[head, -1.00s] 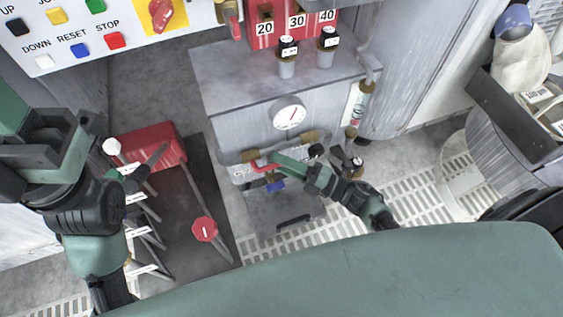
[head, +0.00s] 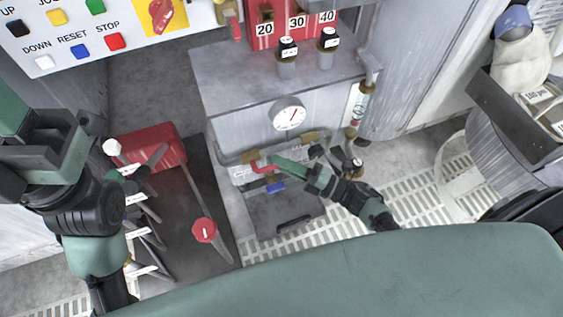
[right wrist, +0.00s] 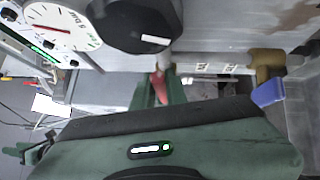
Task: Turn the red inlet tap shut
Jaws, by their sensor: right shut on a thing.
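The red inlet tap (head: 260,167) sits on the pipework at the front of the grey cabinet, below the round gauge. My right gripper (head: 269,163) reaches it from the right in the head view and is shut on its red handle. In the right wrist view the red handle (right wrist: 159,86) shows between the green fingers; its far end is partly hidden. A blue tap handle (head: 275,186) is just below the red one and also shows at the right of the right wrist view (right wrist: 268,92). My left arm stands at the left; I cannot make out its fingertips.
A white gauge (head: 289,115) with a red needle is above the taps. A red box (head: 150,148) and a red knob (head: 204,231) are at the left. A button panel (head: 110,20) is at upper left.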

